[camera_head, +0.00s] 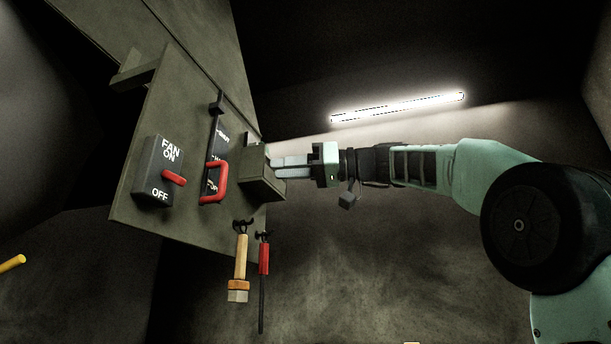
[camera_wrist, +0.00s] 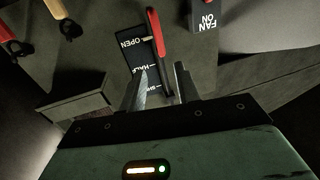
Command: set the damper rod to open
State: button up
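The damper rod's red handle (camera_head: 214,182) is at the lower end of its dark labelled plate (camera_head: 222,139) in the head view. In the wrist view the red handle (camera_wrist: 155,31) lies beside the OPEN label, with HALF and another mark farther down the plate (camera_wrist: 130,45). My gripper (camera_wrist: 161,68) is open. Its two fingers are apart, with nothing clearly held between them, and their tips appear close to the near end of the handle. Whether they touch it I cannot tell. In the head view a box hides the fingertips.
A fan switch (camera_head: 157,182) with a red lever is left of the damper plate. A box (camera_head: 262,178) sticks out at the panel's right edge, close to my fingers. A yellow-handled tool (camera_head: 241,257) and a red-handled tool (camera_head: 264,257) hang below on hooks.

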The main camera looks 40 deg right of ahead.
jog(key=shift+v, duration=1.95)
jog(key=w+a+f+m+g+h, duration=0.1)
jog(key=w+a+f+m+g, duration=0.2)
jog(key=f, duration=0.5)
jog(key=w+a+f+m+h, duration=0.1)
jog(key=w+a+f, duration=0.35)
jog(key=f, duration=0.35)
jog(key=s+a+f+m+g+h, duration=0.1)
jog(key=s+a+f+g, duration=0.1)
jog(key=a+f, duration=0.45)
jog(key=s+a+f+m+g+h, duration=0.1)
jog(key=a+f+g, duration=0.15)
jog(key=f, duration=0.65)
jog(key=s+a+f+n+g+h+p, duration=0.1)
jog(key=s+a+f+g+h, duration=0.15)
jog(key=s+f, duration=0.55)
jog(key=s+a+f+g+h+p, duration=0.15)
jog(key=s+a+f, duration=0.3)
jog(key=f, duration=0.65)
jog(key=s+d+f+n+h, duration=0.3)
jog(key=s+d+f+h, duration=0.1)
jog(key=s+f, duration=0.8)
jog(key=shift+s+d+g+h, duration=0.2)
jog(key=shift+s+g+h, duration=0.15)
jog(key=shift+s, duration=0.45)
